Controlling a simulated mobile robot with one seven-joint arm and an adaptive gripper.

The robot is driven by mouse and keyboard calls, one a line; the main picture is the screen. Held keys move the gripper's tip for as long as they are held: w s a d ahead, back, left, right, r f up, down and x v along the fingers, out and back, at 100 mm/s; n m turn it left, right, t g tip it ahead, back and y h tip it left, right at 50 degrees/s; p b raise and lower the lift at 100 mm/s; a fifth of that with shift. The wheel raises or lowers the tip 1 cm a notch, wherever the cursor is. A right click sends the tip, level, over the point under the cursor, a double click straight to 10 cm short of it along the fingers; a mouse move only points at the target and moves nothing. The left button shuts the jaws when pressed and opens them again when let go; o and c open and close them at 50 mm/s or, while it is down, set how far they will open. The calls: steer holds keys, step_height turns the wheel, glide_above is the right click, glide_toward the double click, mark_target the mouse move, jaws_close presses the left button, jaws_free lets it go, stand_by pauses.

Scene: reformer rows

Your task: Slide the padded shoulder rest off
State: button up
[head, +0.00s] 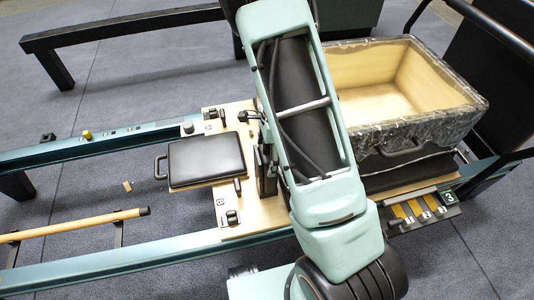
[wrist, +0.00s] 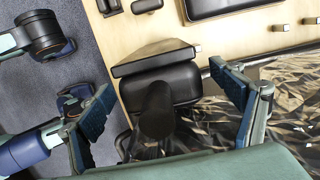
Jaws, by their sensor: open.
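The padded shoulder rest (wrist: 172,80) is black, with a flat grey-tan upper face and a dark rounded part jutting toward the camera. It stands on the pale wooden carriage (wrist: 120,30), which also shows in the head view (head: 235,115). My gripper (wrist: 163,80) is open, with one blue-padded finger on each side of the rest. Gaps show between the fingers and the rest, so I see no grip on it. In the head view my arm hides the gripper and most of this area; a dark upright piece (head: 266,172) shows just left of the arm.
A black headrest pad (head: 206,160) lies on the carriage. A wooden box with crumpled shiny wrapping (head: 430,128) stands right of my arm; its wrapping (wrist: 285,85) is close to the right finger. Teal rails (head: 100,268) run left. A wooden pole (head: 75,225) lies between them.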

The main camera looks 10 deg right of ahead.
steer(key=shift+c, duration=0.6)
steer(key=c, duration=1.6)
steer(key=shift+r+p, duration=3.05)
steer(key=shift+r, duration=0.25)
